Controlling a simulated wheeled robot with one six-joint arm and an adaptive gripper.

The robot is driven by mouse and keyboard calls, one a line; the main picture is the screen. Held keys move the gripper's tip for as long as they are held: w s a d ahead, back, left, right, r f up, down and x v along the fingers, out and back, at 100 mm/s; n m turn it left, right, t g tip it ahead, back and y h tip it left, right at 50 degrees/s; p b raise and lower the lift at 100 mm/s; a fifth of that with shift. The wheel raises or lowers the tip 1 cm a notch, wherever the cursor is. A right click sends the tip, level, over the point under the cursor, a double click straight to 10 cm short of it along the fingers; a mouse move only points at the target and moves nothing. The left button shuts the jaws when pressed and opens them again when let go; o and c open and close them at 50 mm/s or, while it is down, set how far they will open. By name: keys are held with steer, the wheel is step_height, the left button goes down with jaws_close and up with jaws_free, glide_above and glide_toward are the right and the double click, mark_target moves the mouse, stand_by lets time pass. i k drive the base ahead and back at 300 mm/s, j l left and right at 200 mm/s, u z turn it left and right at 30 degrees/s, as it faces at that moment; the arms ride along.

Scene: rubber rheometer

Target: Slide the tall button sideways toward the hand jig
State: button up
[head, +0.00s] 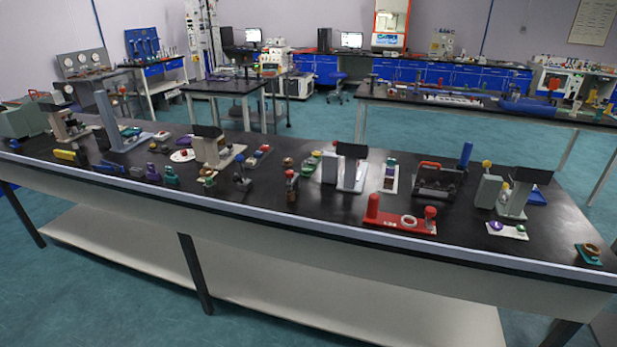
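Many small fixtures stand on a long black-topped bench (330,225). I cannot tell for certain which is the tall button or which is the hand jig. Upright knob-topped pieces include a dark post with a red top (291,184) near the middle and a dark blue one (242,174) to its left. A red fixture (398,222) with a post, a pale ring and a red knob sits right of the middle, near the front edge. My gripper is not in view.
Grey machines with dark screens (350,165) stand along the bench. Other benches (455,97) stand behind, with open teal floor between.

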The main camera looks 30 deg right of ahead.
mark_target(291, 197)
steer(key=i+j+z, duration=0.35)
steer(key=j, duration=0.25)
steer(key=i+j+z, duration=0.35)
steer(key=j, duration=0.4)
steer(key=i+j+z, duration=0.2)
steer(key=j, duration=0.2)
steer(key=i+l, duration=0.05)
